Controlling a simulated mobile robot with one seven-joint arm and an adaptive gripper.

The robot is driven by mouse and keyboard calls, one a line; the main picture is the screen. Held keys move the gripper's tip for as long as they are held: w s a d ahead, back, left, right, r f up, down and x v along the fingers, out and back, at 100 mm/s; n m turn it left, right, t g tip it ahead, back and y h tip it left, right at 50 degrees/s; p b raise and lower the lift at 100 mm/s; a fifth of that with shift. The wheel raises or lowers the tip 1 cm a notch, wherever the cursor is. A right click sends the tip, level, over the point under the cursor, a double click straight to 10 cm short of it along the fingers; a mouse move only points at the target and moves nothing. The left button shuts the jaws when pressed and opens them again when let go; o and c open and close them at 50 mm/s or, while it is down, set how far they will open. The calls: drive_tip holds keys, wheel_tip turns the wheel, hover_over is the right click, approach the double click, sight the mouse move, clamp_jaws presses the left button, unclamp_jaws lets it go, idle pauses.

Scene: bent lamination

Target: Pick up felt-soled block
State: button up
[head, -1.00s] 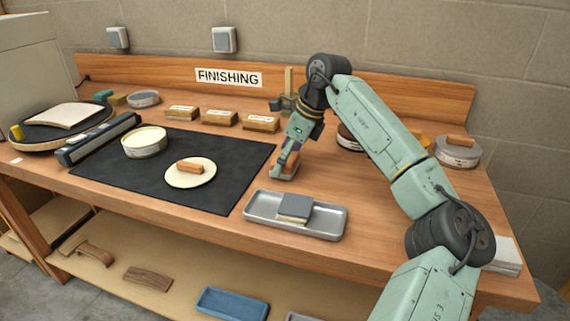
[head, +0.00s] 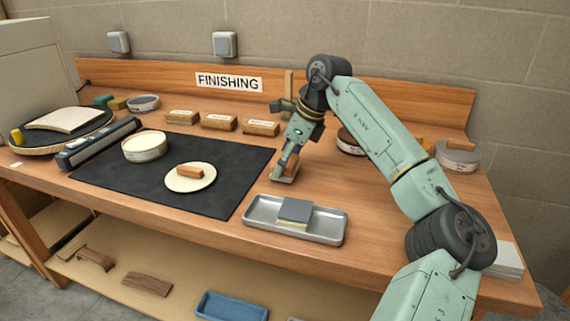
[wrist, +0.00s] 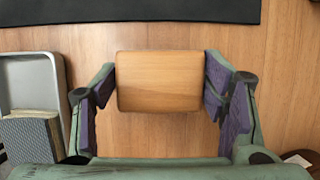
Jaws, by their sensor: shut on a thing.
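The felt-soled block (head: 284,176) is on or just above the bench, right of the black mat and behind the grey tray. In the wrist view its plain wooden top (wrist: 160,82) fills the space between the fingers. My gripper (head: 287,168) points down over it and is shut on it, with a purple-padded finger on its left and right sides. The block's underside is hidden in the wrist view, and I cannot tell whether it is clear of the bench.
The grey metal tray (head: 334,227) holds a grey-topped block (head: 295,211). The black mat (head: 110,182) bears a round tin (head: 144,148) and a pale disc (head: 180,184) with a small wooden block. Several labelled wooden blocks stand behind.

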drive_tip(key=shift+r, duration=0.4)
wheel_tip(320, 180, up, 2)
drive_tip(key=shift+b, duration=0.45)
drive_tip(key=s+a+b, duration=0.1)
drive_tip(key=s, duration=0.4)
drive_tip(key=s+a+r+b, duration=0.1)
drive_tip(key=s+a+b, duration=0.1)
drive_tip(key=s, duration=0.3)
drive_tip(key=s+a+b, duration=0.2)
drive_tip(key=s, duration=0.3)
drive_tip(key=shift+s+r, duration=0.15)
drive_tip(key=shift+r, duration=0.15)
drive_tip(key=o, duration=0.5)
drive_tip(key=c, duration=0.4)
